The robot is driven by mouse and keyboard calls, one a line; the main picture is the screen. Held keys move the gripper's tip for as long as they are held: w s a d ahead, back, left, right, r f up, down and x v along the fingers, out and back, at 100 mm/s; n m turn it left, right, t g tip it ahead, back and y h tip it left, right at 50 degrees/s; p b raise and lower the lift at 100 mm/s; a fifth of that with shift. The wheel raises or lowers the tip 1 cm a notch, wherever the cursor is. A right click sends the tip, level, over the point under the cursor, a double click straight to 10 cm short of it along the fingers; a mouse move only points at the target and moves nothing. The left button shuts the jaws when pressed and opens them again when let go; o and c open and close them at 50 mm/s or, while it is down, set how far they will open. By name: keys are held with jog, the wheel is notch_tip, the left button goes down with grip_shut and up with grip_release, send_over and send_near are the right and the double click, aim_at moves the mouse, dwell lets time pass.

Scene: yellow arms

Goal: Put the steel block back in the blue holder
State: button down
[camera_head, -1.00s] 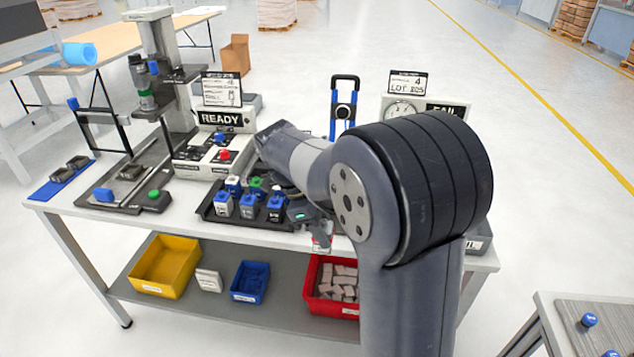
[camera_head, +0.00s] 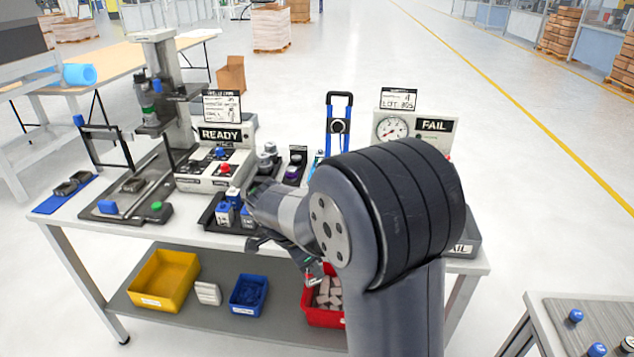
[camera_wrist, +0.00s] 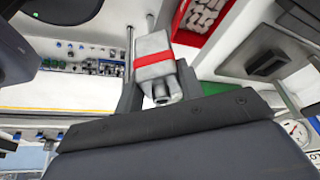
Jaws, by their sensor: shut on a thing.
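My gripper (camera_wrist: 160,88) is shut on a steel-grey block (camera_wrist: 153,53) with a red band, seen in the wrist view. In the head view my gripper (camera_head: 300,268) hangs in front of the table's front edge, low over the shelf side, and is partly hidden by my arm. Which thing is the blue holder I cannot tell for sure. A blue upright frame (camera_head: 328,125) with a dark knob stands at the back of the table, and a blue mat (camera_head: 62,197) with dark pieces lies at the far left. My gripper is apart from both.
A black tray (camera_head: 209,212) with blue-topped blocks stands near the table front, partly behind my arm. Behind it are the READY box (camera_head: 213,168) and the FAIL gauge box (camera_head: 421,128). Yellow (camera_head: 163,281), blue (camera_head: 248,297) and red (camera_head: 309,312) bins sit on the shelf below.

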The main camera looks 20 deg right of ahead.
jog(key=w+f+n+t+y, duration=0.3)
jog(key=f+n, duration=0.6)
jog(key=n, duration=0.7)
jog(key=shift+w+d+f+t+y, duration=0.25)
jog(key=shift+w+t+y, duration=0.15)
jog(key=shift+w+y, duration=0.35)
jog(key=shift+s, duration=0.1)
